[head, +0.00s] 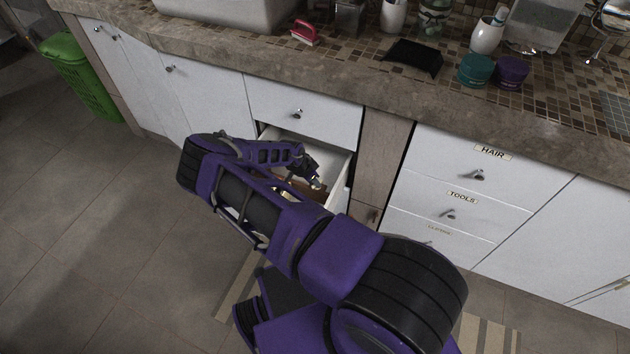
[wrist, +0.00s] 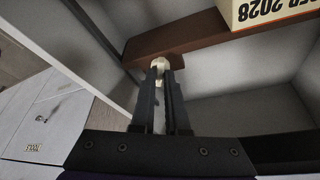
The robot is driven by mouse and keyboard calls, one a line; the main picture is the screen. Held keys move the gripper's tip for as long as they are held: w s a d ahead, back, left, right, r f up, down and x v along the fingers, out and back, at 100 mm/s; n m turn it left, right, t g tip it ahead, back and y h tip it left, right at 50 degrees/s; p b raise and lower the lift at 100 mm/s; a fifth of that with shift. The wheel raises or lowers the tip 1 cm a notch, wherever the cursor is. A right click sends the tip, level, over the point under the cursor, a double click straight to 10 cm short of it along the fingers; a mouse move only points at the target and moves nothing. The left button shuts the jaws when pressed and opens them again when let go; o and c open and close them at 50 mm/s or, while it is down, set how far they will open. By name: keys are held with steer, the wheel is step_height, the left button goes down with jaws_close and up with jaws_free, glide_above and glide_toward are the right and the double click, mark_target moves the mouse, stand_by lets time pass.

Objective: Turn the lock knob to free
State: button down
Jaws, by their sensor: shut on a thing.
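My gripper (head: 314,180) reaches down into an open white drawer (head: 335,178) in the head view, where the arm hides part of the drawer. In the wrist view my gripper (wrist: 165,68) has its two dark fingers close together around a small cream piece, which looks like the lock knob (wrist: 159,63). The knob sits against the near edge of a brown wooden bar (wrist: 185,40) across the drawer. The bar also shows in the head view as a brown strip (head: 311,191). Which way the knob is turned cannot be told.
A closed drawer (head: 310,110) and the stone counter edge (head: 280,82) are above the open drawer. Labelled drawers (head: 455,190) are at the right. A green basket (head: 85,80) stands at far left.

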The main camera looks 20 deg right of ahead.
steer(key=shift+r, duration=0.1)
steer(key=shift+s+d+n+t+y+p, duration=0.1)
steer(key=shift+n+t+y+p, duration=0.25)
steer(key=shift+n, duration=0.45)
steer(key=shift+d+n+t+y+p, duration=0.15)
steer(key=shift+n+p, duration=0.25)
steer(key=shift+n, duration=0.4)
steer(key=shift+a+n+t, duration=0.1)
steer(key=shift+n+t, duration=0.3)
steer(key=shift+n, duration=0.7)
steer(key=c, duration=0.9)
jaws_free()
steer(key=shift+s, duration=0.1)
steer(key=p+v, duration=0.2)
steer(key=v, duration=1.5)
steer(key=shift+r, duration=0.2)
